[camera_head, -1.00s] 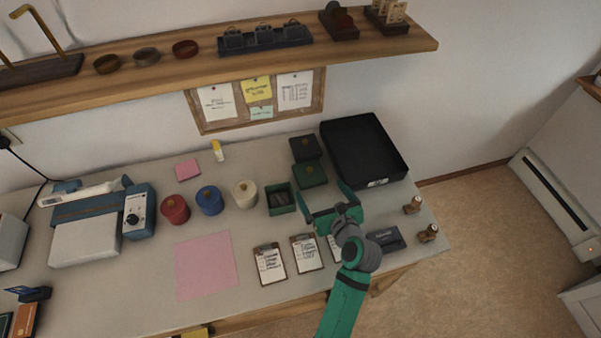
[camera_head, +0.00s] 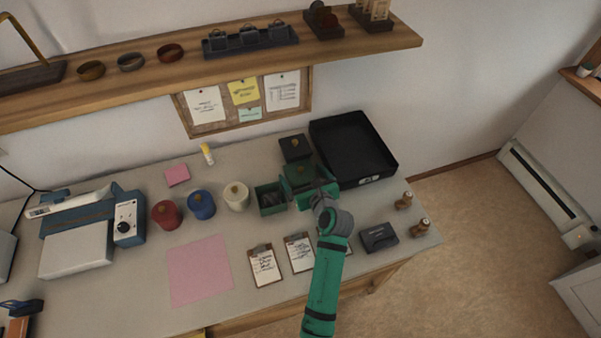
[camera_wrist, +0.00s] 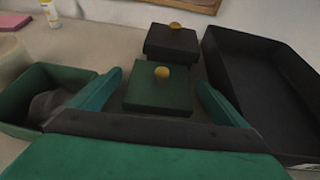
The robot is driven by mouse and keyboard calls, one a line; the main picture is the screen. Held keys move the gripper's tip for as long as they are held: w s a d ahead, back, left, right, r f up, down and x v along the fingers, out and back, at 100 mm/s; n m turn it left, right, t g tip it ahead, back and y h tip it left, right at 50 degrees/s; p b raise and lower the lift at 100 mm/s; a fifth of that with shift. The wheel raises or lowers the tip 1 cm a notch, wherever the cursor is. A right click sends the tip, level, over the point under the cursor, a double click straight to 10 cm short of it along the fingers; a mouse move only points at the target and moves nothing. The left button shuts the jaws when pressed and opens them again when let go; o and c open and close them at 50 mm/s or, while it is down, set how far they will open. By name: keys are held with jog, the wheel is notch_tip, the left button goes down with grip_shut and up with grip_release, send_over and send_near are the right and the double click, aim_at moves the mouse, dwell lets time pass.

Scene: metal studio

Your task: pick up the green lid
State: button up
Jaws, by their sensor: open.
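The green lid (camera_wrist: 158,92) is a square dark green plate with a round brass knob on top. It lies on the bench straight ahead of my gripper in the wrist view. In the head view the green lid (camera_head: 301,171) is partly covered by my gripper (camera_head: 309,190). My gripper (camera_wrist: 160,95) is open, with one green finger on each side of the lid's near part in the wrist view. The fingers hold nothing. I cannot tell whether they touch the lid. The open green box (camera_head: 270,199) stands to the left of the lid, with grey contents.
A black box with a brass knob (camera_wrist: 172,40) sits just behind the lid. A large black tray (camera_head: 352,148) stands to the right. Red (camera_head: 165,214), blue (camera_head: 201,205) and cream (camera_head: 236,196) canisters stand left of the green box. Clipboards (camera_head: 265,266) lie in front.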

jog(key=c, duration=1.2)
